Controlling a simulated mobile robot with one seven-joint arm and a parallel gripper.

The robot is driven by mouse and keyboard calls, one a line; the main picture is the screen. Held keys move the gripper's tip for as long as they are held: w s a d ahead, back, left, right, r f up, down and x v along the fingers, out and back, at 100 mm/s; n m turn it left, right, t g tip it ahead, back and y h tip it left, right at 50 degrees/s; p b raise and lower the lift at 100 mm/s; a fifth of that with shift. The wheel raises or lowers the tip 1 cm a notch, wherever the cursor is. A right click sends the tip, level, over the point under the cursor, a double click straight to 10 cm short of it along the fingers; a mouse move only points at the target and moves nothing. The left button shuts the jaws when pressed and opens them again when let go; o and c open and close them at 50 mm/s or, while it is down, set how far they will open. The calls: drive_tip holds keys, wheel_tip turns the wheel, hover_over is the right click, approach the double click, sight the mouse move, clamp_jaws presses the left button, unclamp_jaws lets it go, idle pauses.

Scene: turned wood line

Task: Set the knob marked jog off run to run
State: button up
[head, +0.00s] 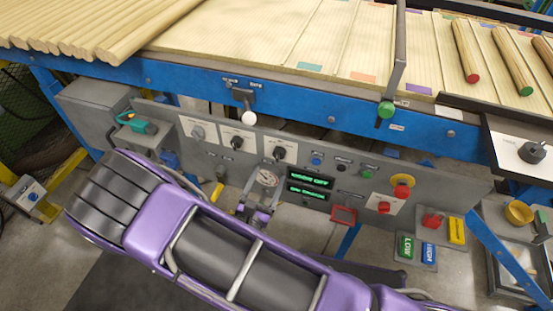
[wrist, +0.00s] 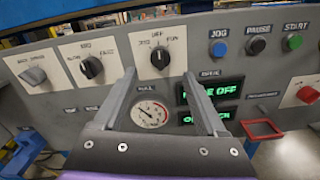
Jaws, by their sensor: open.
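The jog off run knob (wrist: 160,59) is a dark rotary knob on a white plate, with JOG at left, OFF at top and RUN at right. Its pointer looks roughly upright, toward OFF. In the head view the knob (head: 279,153) is the rightmost of three plate-mounted knobs. My gripper (wrist: 159,76) is open and empty, its two fingers spread below and either side of the knob in the wrist picture. In the head view my gripper (head: 257,205) is in front of the panel, below the knob, apart from it. The green display (wrist: 215,88) appears to read MODE OFF.
Two similar knobs (wrist: 92,67) (wrist: 33,76) sit to the left. A round gauge (wrist: 150,113) is below. Blue, black and green buttons (wrist: 294,42) and a red button (wrist: 308,94) lie right. A white-balled lever (head: 248,118) projects above the panel.

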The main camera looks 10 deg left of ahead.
sight(277, 159)
drive_tip(key=w, duration=0.7)
drive_tip(key=shift+d, duration=0.3)
clamp_jaws()
